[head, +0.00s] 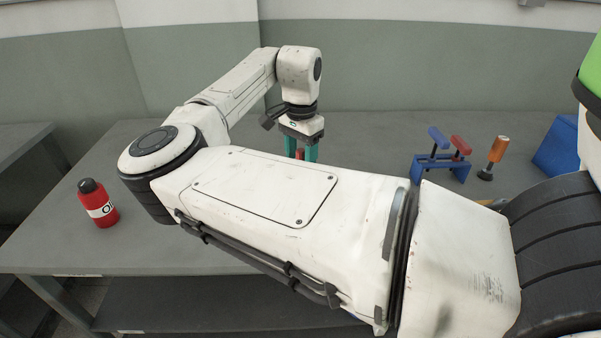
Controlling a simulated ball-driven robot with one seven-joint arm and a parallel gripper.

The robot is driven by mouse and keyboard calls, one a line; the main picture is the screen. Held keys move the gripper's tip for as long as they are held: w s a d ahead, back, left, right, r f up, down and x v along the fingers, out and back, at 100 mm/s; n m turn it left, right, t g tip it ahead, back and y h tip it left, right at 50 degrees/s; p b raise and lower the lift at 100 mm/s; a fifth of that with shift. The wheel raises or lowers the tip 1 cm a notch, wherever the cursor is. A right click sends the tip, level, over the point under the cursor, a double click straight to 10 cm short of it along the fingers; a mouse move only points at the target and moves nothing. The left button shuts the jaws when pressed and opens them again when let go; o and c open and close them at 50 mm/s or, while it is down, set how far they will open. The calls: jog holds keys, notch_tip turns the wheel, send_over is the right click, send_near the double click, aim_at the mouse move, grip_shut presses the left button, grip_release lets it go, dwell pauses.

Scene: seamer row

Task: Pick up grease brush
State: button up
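My gripper (302,150) points down over the table, behind my forearm. Its two teal fingers are apart, with a small red thing (300,153) showing between them. My arm hides the lower fingertips and the rest of the red thing, so I cannot tell whether the fingers touch it or whether it is the grease brush. An orange-handled tool (498,149) with a dark foot stands tilted on the table at the right, well away from my gripper; it may be a brush.
A blue rack (440,168) holds a blue-handled and a red-handled tool. A blue box (560,145) stands at the right edge. A red bottle (98,204) with a black cap stands at the left of the grey table (60,240). The table between bottle and arm is clear.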

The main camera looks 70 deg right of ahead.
jog(key=shift+f, duration=1.15)
grip_shut()
